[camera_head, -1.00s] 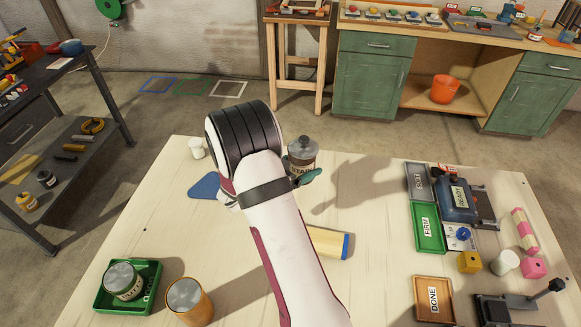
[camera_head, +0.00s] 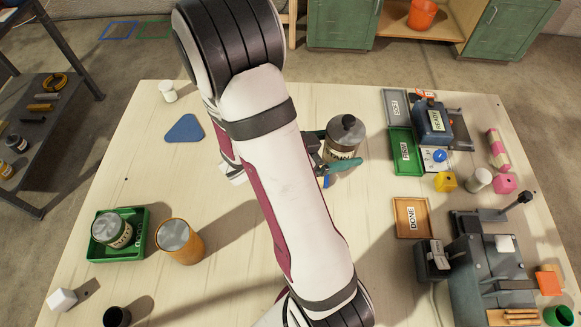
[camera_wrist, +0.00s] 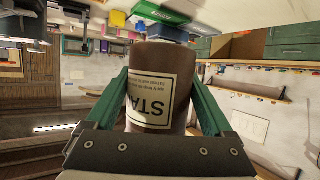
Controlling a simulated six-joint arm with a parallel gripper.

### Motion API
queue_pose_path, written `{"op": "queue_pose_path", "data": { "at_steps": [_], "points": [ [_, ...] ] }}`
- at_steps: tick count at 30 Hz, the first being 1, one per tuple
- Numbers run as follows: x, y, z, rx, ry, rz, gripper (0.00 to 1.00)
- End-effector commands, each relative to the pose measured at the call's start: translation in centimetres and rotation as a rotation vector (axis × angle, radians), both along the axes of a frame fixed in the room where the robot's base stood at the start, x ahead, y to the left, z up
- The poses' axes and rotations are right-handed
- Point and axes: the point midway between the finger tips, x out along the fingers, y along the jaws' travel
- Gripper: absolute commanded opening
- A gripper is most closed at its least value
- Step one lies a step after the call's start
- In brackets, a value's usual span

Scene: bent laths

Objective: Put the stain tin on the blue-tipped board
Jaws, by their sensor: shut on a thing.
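The stain tin (camera_head: 345,132) is a brownish tin with a grey top, a dark knob and a pale label. My gripper (camera_head: 338,165) is shut on it, with one green finger showing along its near side. In the wrist view the tin (camera_wrist: 165,85) sits between both green fingers (camera_wrist: 160,100), and part of "STAIN" reads upside down. The tin appears upright and raised; its height above the table is unclear. The blue-tipped board is almost wholly hidden behind my arm and gripper.
A similar tin (camera_head: 112,229) stands in a green tray (camera_head: 134,251) at left, beside an orange can (camera_head: 180,242). A blue triangle (camera_head: 185,128) lies at the back left. Labelled trays, including "DONE" (camera_head: 411,232), and machines occupy the right side.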

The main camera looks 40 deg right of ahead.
Motion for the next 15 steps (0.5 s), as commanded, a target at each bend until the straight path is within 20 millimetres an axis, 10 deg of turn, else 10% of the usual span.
{"op": "queue_pose_path", "data": {
  "at_steps": [5, 15],
  "points": [
    [0.1, 0.5, -0.4, -0.005, 0.002, -0.018, 0.17],
    [6.7, 3.6, -4.8, -0.005, 0.002, -0.016, 0.17]
  ]
}}
